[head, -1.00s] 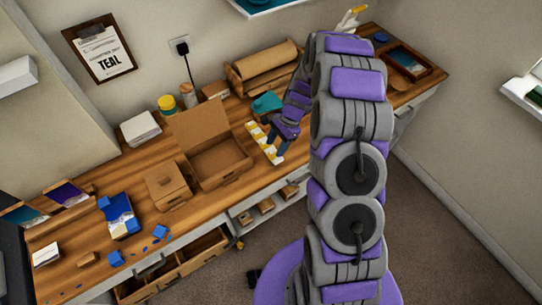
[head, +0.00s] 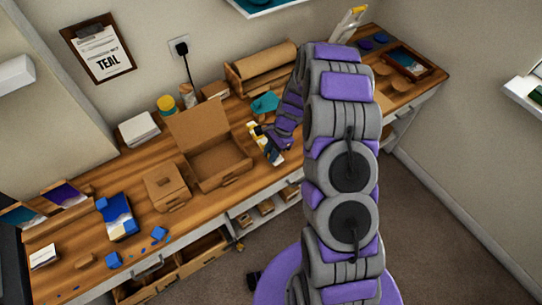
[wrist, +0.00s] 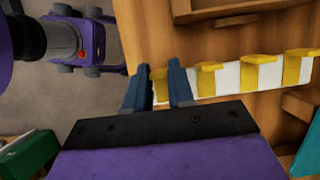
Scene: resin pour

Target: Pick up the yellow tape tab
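A white strip with several yellow tape tabs (wrist: 208,67) runs across the wrist view from the middle to the right edge. The same strip (head: 275,157) lies near the front of the workbench in the head view, partly hidden by my gripper. My gripper (wrist: 161,70) is at the strip's left end in the wrist view. Its two dark blue fingers stand a little apart, with yellow tape (wrist: 160,91) showing in the narrow gap. I cannot tell whether they touch or grip it.
An open cardboard box (head: 215,162) stands left of the strip. A teal item (head: 265,103) lies behind my gripper. A smaller box (head: 166,190) and a blue packet (head: 118,220) are further left. The wooden workbench (head: 215,205) has bare room along its front.

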